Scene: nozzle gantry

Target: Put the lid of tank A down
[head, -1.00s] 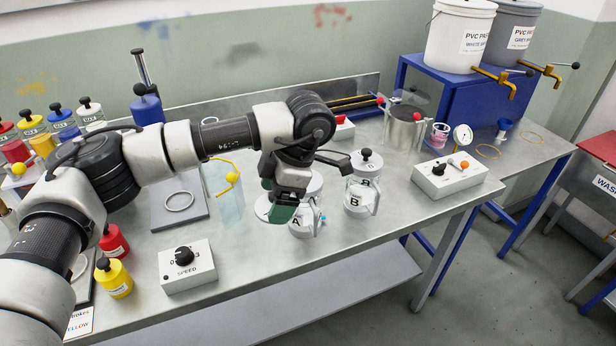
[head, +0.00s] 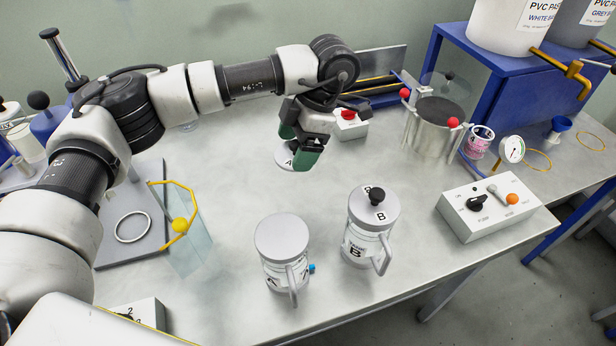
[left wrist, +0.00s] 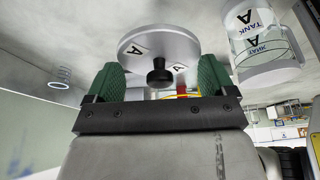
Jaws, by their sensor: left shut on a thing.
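My left gripper (head: 298,148) holds the lid of tank A (head: 288,160), a pale disc marked A, above the back middle of the bench. In the left wrist view the lid (left wrist: 150,45) shows its black knob between the green fingers; whether the lid touches the bench is unclear. Tank A (head: 285,268), a clear jar with a handle and a plain grey top without a knob, stands nearer the front edge, apart from the gripper. Tank B (head: 357,240) stands to its right with its black-knobbed lid on. My right gripper is not in view.
A red-button box (head: 349,125) and a metal pot (head: 433,130) stand to the right of the gripper. A pump control box (head: 490,210) is at the right. A grey plate with a ring (head: 118,250) and a yellow-rimmed clear panel (head: 185,235) are at the left. The bench's middle is bare.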

